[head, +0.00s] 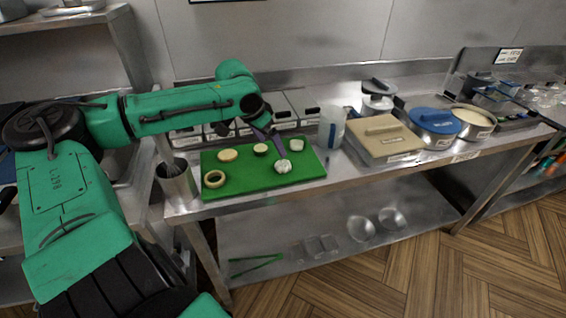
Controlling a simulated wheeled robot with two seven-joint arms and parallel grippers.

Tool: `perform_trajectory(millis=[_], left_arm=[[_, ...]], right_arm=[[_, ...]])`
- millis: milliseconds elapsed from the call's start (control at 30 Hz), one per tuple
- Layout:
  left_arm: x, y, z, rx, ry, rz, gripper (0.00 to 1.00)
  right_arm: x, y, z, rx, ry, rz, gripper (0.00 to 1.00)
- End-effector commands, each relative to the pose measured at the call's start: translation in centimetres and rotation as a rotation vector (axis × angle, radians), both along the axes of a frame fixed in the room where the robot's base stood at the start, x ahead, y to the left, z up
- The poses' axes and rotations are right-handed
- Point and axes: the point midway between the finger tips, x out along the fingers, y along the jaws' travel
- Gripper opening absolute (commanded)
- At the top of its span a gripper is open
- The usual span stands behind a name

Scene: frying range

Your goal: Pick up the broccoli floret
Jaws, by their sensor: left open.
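A green cutting board (245,180) lies on the steel counter with several small food pieces on it. A pale, lumpy piece (283,167) near its front right looks most like a floret; I see no clearly green broccoli. My left gripper (277,149) is open and reaches down over the board, its dark fingers just behind and above this pale piece. Whether they touch it cannot be told. A dark-rimmed round piece (260,148) lies left of the fingers, and a whitish piece (296,144) lies to their right. My right gripper is not in view.
A yellowish ring (205,181) and a tan round slice (228,155) lie on the board's left. A metal cup (176,184) stands left of it. A clear container (331,127), a beige-lidded box (384,139) and a blue-lidded pot (436,123) stand to the right.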

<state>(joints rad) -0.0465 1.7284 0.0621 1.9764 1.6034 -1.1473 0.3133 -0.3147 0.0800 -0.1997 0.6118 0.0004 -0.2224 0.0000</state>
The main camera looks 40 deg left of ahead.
Motion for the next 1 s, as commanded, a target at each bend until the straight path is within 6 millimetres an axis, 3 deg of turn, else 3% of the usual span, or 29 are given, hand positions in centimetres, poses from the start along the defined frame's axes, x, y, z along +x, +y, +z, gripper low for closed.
perform_trajectory(millis=[300,467,700,967,1000], left_arm=[[1.4,-0.2,-3.7,0.002,0.003,-0.001,0.97],[2.0,-0.4,-5.0,0.003,0.005,-0.003,0.97],[3.3,-0.8,-8.2,0.003,0.004,-0.002,0.97],[3.6,-0.8,-8.6,-0.001,-0.001,-0.001,0.97],[3.6,-0.8,-8.6,-0.001,-0.001,-0.001,0.86]], right_arm=[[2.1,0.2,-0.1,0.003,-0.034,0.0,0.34],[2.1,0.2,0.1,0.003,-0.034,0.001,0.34],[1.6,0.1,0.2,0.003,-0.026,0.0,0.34],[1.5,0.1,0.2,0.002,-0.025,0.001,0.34],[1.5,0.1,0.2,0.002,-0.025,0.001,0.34]])
